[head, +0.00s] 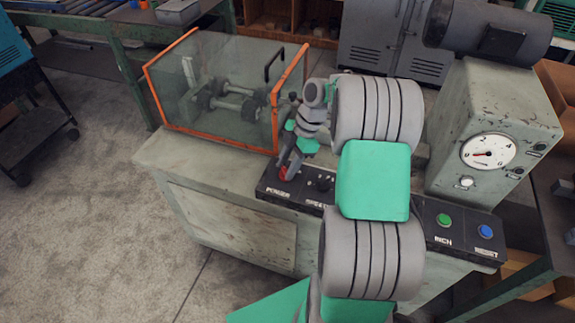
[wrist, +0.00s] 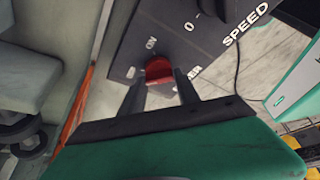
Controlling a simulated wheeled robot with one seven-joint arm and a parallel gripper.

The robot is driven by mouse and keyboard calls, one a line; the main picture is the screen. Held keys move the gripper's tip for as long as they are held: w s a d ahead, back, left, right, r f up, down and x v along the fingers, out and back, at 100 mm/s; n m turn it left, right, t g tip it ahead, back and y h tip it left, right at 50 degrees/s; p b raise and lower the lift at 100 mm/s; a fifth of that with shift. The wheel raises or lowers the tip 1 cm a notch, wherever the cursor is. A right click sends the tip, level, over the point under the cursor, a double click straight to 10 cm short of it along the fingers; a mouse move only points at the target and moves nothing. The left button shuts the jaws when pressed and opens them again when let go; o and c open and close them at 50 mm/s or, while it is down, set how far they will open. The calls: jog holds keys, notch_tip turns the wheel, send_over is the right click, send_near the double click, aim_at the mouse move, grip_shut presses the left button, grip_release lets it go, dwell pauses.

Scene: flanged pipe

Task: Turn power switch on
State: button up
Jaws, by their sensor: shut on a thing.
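The red power switch (head: 283,175) sits at the left end of the dark control panel on the bench front, near the "POWER" label. In the wrist view the red switch (wrist: 159,69) shows between my two dark fingers, with an "ON" mark above it. My gripper (wrist: 158,86) is shut on the switch, one finger on each side. In the head view my gripper (head: 286,164) reaches down to the panel's left end. The switch's exact pointing direction is partly hidden by the fingers.
The speed knob (head: 323,182) is just right of the switch. A green INCH button (head: 444,220) and a blue RESET button (head: 486,231) lie farther right. An orange-framed clear guard (head: 220,85) stands close behind left. A gauge cabinet (head: 485,130) stands at the right.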

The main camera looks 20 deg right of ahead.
grip_shut()
jog(key=shift+m, duration=0.4)
jog(key=m+t+b, duration=0.1)
jog(key=m+b, duration=0.1)
jog(key=m, duration=0.1)
jog(key=shift+s, duration=0.1)
jog(key=m+t+h+b, duration=0.1)
jog(key=m+t, duration=0.1)
jog(key=m, duration=0.2)
jog(key=shift+s+a, duration=0.1)
jog(key=m+b, duration=0.1)
jog(key=m, duration=0.2)
jog(key=m+t+h+b, duration=0.1)
jog(key=m, duration=0.1)
jog(key=shift+a+m+h, duration=0.15)
jog(key=shift+m+h, duration=0.15)
jog(key=shift+m, duration=0.1)
jog(key=m+h, duration=0.1)
jog(key=m, duration=0.3)
jog(key=shift+s+a+t+h+b, duration=0.1)
jog(key=shift+t+h+b, duration=0.2)
jog(key=shift+h+b, duration=0.1)
jog(key=shift+m, duration=0.3)
